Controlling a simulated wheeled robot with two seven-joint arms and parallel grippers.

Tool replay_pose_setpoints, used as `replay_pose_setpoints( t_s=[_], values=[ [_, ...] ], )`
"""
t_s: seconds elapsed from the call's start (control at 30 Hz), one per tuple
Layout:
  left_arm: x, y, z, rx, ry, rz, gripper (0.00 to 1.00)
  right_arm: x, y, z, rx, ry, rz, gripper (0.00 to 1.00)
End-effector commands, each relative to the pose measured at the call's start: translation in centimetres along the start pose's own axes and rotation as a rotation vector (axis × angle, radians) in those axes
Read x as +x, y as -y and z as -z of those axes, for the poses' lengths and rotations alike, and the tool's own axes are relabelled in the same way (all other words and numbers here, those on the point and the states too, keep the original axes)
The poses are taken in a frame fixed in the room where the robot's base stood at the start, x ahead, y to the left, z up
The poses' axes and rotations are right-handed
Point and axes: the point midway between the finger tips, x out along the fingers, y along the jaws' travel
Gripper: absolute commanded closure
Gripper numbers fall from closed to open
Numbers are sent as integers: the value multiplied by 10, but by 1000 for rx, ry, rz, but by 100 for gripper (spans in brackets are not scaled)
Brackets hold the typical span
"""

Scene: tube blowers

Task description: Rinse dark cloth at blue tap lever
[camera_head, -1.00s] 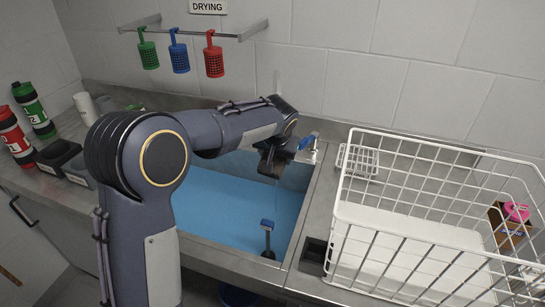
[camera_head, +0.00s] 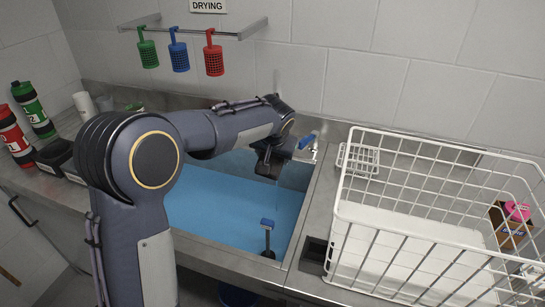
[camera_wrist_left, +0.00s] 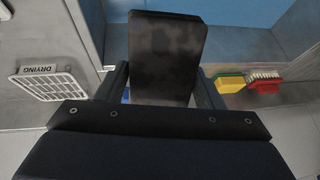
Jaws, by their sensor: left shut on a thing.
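The dark cloth (camera_wrist_left: 166,45) is a flat, blotchy dark panel between the fingers of my left gripper (camera_wrist_left: 162,84). In the head view, my left gripper (camera_head: 272,154) is over the back right part of the blue-floored sink (camera_head: 215,205), and the cloth (camera_head: 266,168) hangs below it, partly hard to tell from the gripper. The blue tap lever (camera_head: 307,141) is just right of the gripper at the sink's back right corner. The tap's spout is mostly hidden. I cannot make out clear running water. My right gripper is out of view.
A white wire basket (camera_head: 430,155) stands right of the sink. Green, blue and red holders (camera_head: 180,58) hang from the wall rail. A blue-topped tool (camera_head: 267,224) stands at the sink's front. Bottles (camera_head: 33,110) stand left.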

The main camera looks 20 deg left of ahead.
Motion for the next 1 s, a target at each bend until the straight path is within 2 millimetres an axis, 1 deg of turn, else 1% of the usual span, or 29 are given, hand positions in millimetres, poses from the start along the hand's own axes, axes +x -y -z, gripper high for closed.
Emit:
replay_pose_setpoints(
  t_s=[0.23,0.53,1.0],
  values=[
    [2,-5,7,0,0,0,61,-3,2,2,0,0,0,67],
    [3,-8,7,1,0,-1,61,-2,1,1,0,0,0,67],
    [-10,-38,-8,2,-1,-2,61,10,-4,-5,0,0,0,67]
  ],
)
